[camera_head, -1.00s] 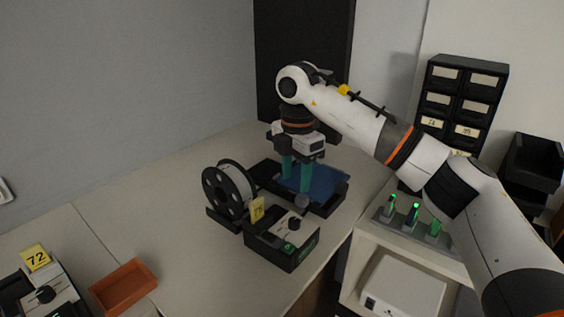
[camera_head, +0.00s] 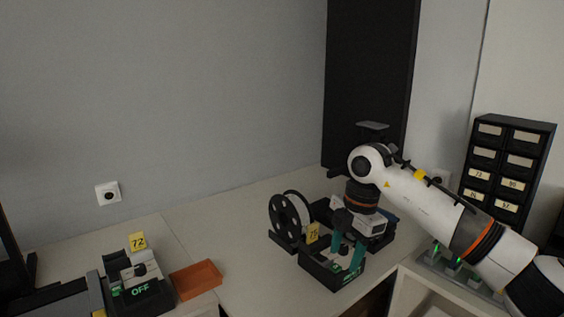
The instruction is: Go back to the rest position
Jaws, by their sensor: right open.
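My right arm comes in from the right edge. My right gripper (camera_head: 347,256) points down with its two teal fingers apart and nothing visible between them. It is over the front of the black machine (camera_head: 318,274) with the yellow 75 tag (camera_head: 312,232), in front of its blue plate (camera_head: 389,214), which is mostly hidden by the gripper. I cannot tell whether the fingertips touch the machine. My left gripper is not in view.
A filament spool (camera_head: 284,217) stands at the machine's left. An orange tray (camera_head: 195,280) and a second machine with a yellow 72 tag (camera_head: 137,241) are at the left. A drawer cabinet (camera_head: 508,165) stands at right. The table between (camera_head: 235,235) is clear.

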